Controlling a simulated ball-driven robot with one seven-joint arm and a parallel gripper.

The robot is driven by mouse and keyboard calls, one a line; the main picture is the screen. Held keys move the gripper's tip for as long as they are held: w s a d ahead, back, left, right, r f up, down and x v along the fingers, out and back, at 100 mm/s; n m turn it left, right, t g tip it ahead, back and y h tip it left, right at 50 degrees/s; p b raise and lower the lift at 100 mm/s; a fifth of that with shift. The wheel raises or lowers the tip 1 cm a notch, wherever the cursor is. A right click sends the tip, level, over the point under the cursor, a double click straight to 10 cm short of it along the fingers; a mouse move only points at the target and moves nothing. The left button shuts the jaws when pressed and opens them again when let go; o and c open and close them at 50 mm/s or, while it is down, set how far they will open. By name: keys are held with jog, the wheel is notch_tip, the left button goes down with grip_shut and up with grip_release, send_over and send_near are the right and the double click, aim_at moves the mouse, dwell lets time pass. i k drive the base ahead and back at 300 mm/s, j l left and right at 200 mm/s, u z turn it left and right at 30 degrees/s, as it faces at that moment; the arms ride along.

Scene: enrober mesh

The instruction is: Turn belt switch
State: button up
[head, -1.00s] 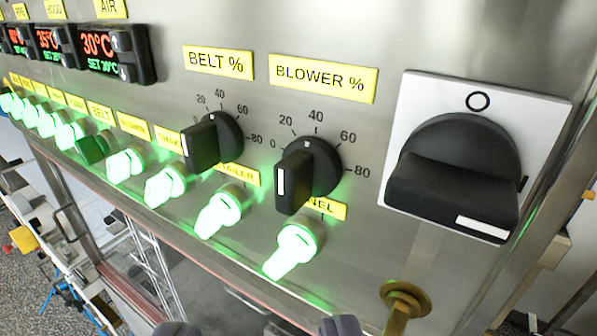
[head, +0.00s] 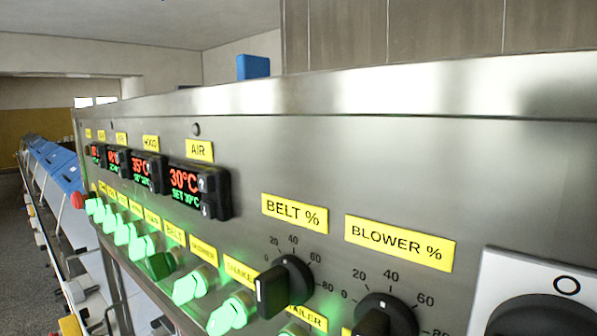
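The belt switch (head: 161,265) sits in the lower row of the steel panel, below the yellow BELT label (head: 174,234). Its knob is dark green and unlit, while its neighbours glow bright green.
Lit switches (head: 190,286) stand close on both sides of the belt switch. Temperature displays (head: 185,181) are above. The BLOWER % dial (head: 385,315) and a white-plated main switch (head: 540,305) are at right. A red button (head: 78,200) is at far left.

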aim_at(160, 266)
jog(key=i+j+u, duration=0.25)
jog(key=j, duration=0.25)
jog(key=i+j+u, duration=0.3)
jog(key=i+j, duration=0.05)
jog(key=j, duration=0.05)
